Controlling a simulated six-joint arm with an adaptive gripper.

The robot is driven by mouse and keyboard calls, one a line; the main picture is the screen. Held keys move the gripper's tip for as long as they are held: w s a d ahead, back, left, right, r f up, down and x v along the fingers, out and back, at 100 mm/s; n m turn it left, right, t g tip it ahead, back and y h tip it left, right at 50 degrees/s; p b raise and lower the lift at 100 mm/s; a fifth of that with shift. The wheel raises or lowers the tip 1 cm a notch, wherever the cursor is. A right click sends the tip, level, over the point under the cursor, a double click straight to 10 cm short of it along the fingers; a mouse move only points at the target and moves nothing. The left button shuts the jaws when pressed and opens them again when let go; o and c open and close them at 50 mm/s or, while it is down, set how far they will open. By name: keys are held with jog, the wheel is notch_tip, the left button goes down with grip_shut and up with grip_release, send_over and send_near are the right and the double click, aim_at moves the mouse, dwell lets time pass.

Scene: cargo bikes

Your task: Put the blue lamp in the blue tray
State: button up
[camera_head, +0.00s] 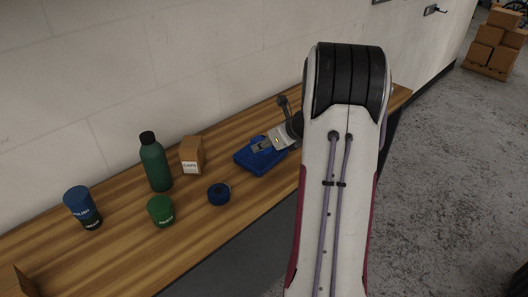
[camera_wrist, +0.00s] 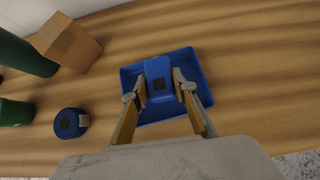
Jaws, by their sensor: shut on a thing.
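The blue tray (camera_head: 243,158) lies on the wooden bench in the head view. In the wrist view the tray (camera_wrist: 200,58) sits below my gripper (camera_wrist: 160,82), its rim showing around the fingers. The blue lamp (camera_wrist: 158,70), a small blocky thing with a dark square on it, is between the two fingertips, which are shut on it. The lamp shows within the tray's outline. I cannot tell whether it touches the tray floor. In the head view my gripper (camera_head: 268,143) is over the tray, and the lamp is hard to make out there.
A wall (camera_head: 120,60) runs behind the bench. Bare bench lies near the front edge.

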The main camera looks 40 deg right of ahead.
aim_at(268, 150)
jog(key=shift+f, duration=1.6)
jog(key=shift+f, duration=0.1)
jog(key=o, duration=1.1)
jog(key=shift+s+r, duration=0.2)
jog(key=shift+r, duration=0.15)
jog(key=shift+v, duration=5.7)
jog(key=shift+a, duration=0.1)
